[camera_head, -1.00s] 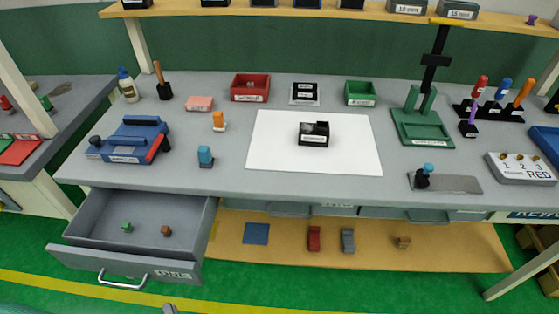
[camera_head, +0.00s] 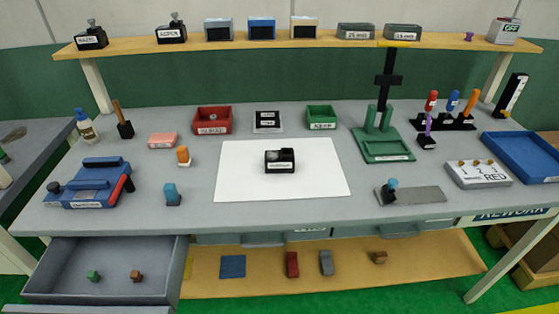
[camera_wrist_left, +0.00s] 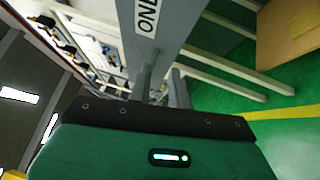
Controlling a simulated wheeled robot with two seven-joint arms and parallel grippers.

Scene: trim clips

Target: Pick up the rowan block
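A black block (camera_head: 280,160) with a white label and a raised part stands on the white sheet (camera_head: 235,185) mid-bench. Its label is too small to read surely. Two black labelled blocks with knobs, a left one (camera_head: 91,37) and a right one (camera_head: 171,30), stand on the upper shelf. I cannot tell by label which block is rowan. My left gripper (camera_wrist_left: 162,80) shows only in the left wrist view, its two grey fingers apart and empty, near a grey labelled panel (camera_wrist_left: 152,25). My right gripper is not in view.
A blue fixture (camera_head: 90,185), red bin (camera_head: 212,118), green bin (camera_head: 321,117) and green press stand (camera_head: 385,150) surround the sheet.

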